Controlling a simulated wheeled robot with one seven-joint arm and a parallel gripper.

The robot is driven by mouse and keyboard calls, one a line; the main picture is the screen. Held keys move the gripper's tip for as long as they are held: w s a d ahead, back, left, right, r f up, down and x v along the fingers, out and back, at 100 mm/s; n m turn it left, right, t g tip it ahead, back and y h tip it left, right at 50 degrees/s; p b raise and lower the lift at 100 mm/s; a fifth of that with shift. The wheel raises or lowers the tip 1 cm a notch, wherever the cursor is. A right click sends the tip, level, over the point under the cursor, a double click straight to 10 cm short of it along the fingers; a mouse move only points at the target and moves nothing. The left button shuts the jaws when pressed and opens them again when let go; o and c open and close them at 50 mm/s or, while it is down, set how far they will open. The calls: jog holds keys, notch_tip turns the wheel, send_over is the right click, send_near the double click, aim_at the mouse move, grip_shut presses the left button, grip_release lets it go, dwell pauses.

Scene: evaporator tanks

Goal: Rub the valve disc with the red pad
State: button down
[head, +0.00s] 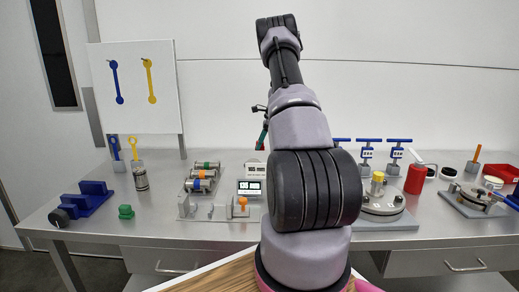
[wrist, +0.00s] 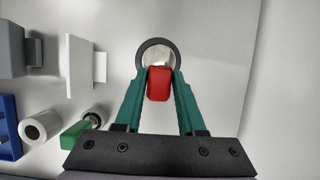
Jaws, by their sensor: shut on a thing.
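In the wrist view my gripper (wrist: 159,85) has its two green fingers closed on the red pad (wrist: 159,86). A round disc (wrist: 158,45) with a dark rim and a shiny pale centre, seemingly the valve disc, lies just beyond the fingertips. The pad overlaps its lower edge in the picture; I cannot tell whether they touch. In the head view only a bit of green finger (head: 264,131) shows left of my arm.
In the wrist view a white block (wrist: 87,68), a pale cylinder (wrist: 40,126) and a green piece (wrist: 76,134) lie left; the surface right is clear. In the head view a blue rack (head: 84,199) stands left, and a red bottle (head: 415,178) and round plate fixtures (head: 381,203) stand right.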

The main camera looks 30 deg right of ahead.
jog(key=shift+r, duration=1.15)
jog(key=shift+w+a, duration=0.1)
